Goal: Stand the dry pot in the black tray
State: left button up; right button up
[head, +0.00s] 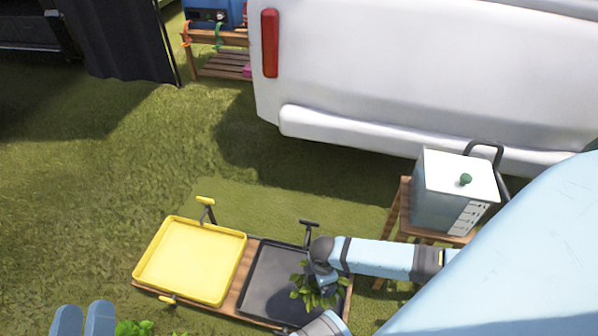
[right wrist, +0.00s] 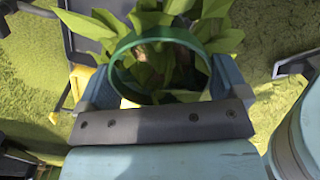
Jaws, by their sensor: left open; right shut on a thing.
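The black tray (head: 266,278) lies on a wooden stand, right of the yellow tray (head: 190,262). My right gripper (right wrist: 160,72) is shut on a pot with a green rim (right wrist: 124,50), with one blue finger on each side. Its leafy plant (head: 305,290) shows over the right part of the black tray in the head view. My arm hides most of the pot there, and I cannot tell whether its base touches the tray. Whether the soil is dry cannot be told. My left gripper (head: 84,320) is open and empty at the bottom left.
More green plants (head: 140,328) show at the bottom edge, right of my left gripper. A grey box with a white lid (head: 455,190) stands on a wooden stool at the right. A white vehicle (head: 400,70) is behind. Grass at the left is clear.

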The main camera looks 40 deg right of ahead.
jog(key=shift+d, duration=0.15)
jog(key=b, duration=0.6)
send_over(317, 307)
notch_tip(317, 307, down, 12)
notch_tip(317, 307, down, 8)
jog(key=b, duration=0.4)
jog(key=shift+w+d+b, duration=0.1)
jog(key=shift+b, duration=0.25)
jog(key=shift+r, duration=0.1)
pick_arm(q)
notch_tip(317, 307, down, 8)
jog(key=w+m+g, duration=0.1)
jog(key=w+m, duration=0.1)
jog(key=m, duration=0.2)
jog(key=shift+w+a+g, duration=0.3)
pick_arm(e)
jog(key=o, duration=0.7)
jog(key=shift+f, duration=0.2)
pick_arm(q)
jog(key=shift+s+f, duration=0.1)
pick_arm(e)
jog(key=shift+o, duration=0.4)
